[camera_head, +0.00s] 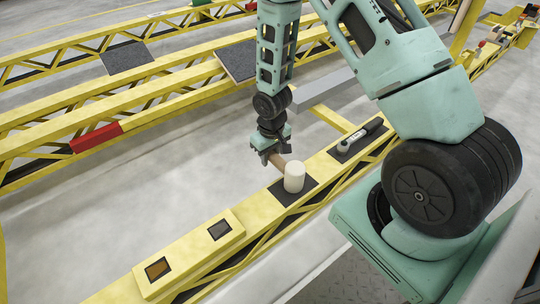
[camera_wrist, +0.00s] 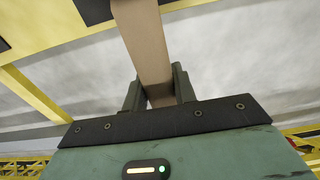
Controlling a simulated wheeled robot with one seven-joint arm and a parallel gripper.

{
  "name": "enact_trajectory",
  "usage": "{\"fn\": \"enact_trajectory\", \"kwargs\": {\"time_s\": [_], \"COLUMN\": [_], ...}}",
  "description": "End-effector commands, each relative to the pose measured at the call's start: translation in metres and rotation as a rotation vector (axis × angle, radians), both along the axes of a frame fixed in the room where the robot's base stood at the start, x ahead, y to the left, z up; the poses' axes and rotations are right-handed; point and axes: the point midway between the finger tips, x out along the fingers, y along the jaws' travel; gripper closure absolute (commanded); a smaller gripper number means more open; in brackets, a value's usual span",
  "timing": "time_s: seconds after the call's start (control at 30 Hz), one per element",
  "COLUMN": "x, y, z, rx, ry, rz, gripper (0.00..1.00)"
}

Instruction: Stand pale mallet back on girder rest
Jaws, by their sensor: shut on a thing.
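The pale mallet has a cream cylindrical head (camera_head: 294,177) and a tan handle (camera_wrist: 143,40). My gripper (camera_head: 270,158) is shut on the handle, and the wrist view shows the handle between the two fingers (camera_wrist: 159,90). The head is upright over a dark pad (camera_head: 279,194) on the near yellow girder (camera_head: 328,160). I cannot tell whether the head touches the pad. The handle runs from the head towards the upper left into my gripper. In the wrist view the mallet head is out of frame.
A dark-and-grey tool (camera_head: 360,136) lies on another pad further along the girder. A yellow box with two dark insets (camera_head: 190,255) sits at the near end. A red block (camera_head: 96,138) is on the girder behind. Grey floor (camera_head: 150,180) lies between girders.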

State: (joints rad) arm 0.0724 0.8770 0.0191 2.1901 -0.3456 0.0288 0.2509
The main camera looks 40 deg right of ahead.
Motion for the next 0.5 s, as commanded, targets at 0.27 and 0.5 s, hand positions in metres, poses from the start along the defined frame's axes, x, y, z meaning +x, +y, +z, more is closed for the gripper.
{"fn": "enact_trajectory", "kwargs": {"time_s": [0.27,0.5], "x": [0.0,0.0], "y": [0.0,0.0], "z": [0.0,0.012], "rx": [0.0,0.0], "ry": [0.0,-0.001], "rz": [0.0,0.0], "gripper": [0.51,0.51]}}
